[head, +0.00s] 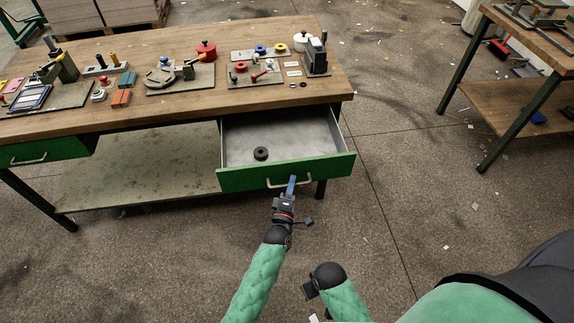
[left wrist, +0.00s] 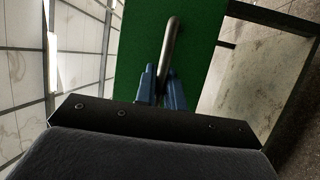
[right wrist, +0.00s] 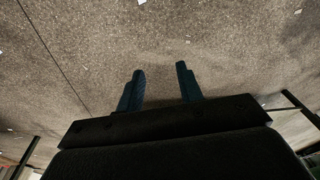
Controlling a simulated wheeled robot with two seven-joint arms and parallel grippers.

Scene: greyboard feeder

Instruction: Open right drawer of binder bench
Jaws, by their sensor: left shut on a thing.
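The right drawer (head: 285,172) of the wooden-topped bench (head: 160,118) stands pulled out, its grey inside showing and a small dark ring lying in it. My left gripper (head: 291,186) is at its green front, with blue fingers shut on the metal handle (head: 274,184). In the left wrist view the handle (left wrist: 170,45) runs between the fingers (left wrist: 161,88) in front of the green panel. My right gripper (right wrist: 161,82) is open and empty over the floor; in the head view only its dark wrist shows, low in the middle.
The left drawer (head: 45,150) of the bench is shut. Tools, coloured parts and small fixtures lie on the bench top. A lower shelf (head: 130,170) spans beneath. Another table (head: 520,95) stands at the right. The floor between is mostly clear, with scattered scraps.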

